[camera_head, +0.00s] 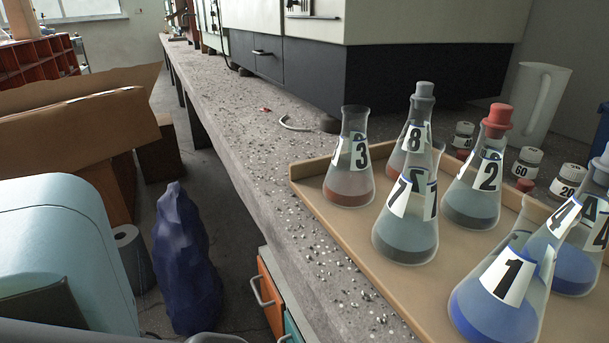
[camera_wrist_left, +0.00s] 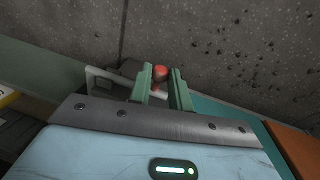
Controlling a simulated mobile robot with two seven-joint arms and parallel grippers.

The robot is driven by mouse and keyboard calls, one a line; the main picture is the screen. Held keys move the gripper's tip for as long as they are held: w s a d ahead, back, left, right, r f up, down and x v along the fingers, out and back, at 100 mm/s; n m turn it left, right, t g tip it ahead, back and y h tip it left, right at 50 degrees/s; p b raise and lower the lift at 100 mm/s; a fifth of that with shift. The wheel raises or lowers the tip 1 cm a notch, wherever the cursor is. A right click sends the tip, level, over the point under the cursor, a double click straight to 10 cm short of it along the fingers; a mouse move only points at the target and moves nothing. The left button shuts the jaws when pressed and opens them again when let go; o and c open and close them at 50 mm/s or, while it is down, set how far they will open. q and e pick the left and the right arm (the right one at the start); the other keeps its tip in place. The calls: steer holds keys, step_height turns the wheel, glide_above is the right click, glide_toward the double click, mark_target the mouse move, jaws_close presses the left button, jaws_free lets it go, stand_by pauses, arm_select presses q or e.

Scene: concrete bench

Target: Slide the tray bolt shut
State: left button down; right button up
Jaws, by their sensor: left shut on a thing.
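In the left wrist view my left gripper (camera_wrist_left: 163,90) has its two green fingers closed around a small red knob (camera_wrist_left: 159,73). The knob's lower part is hidden between the fingers, and I cannot see a bolt bar or what the knob is fixed to. In the head view a tan tray (camera_head: 301,187) with a low rim lies on the speckled bench, holding several numbered flasks. No bolt shows on the visible part of its rim. Neither gripper shows in the head view.
Flask 3 (camera_head: 349,178) and flask 7 (camera_head: 405,238) stand near the tray's left side. Below the bench edge are an orange drawer (camera_head: 270,303) and a teal drawer (camera_head: 292,328). A grey handle (camera_wrist_left: 101,82) is close beside my left fingers. A dark blue bag (camera_head: 184,265) stands on the floor.

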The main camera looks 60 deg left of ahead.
arm_select(q)
steer(key=d+p, duration=0.3)
steer(key=d, duration=0.3)
steer(key=shift+s+d, duration=0.2)
steer(key=shift+s, duration=0.1)
steer(key=c, duration=1.3)
jaws_free()
steer(key=shift+c, duration=0.2)
steer(key=shift+o, duration=0.2)
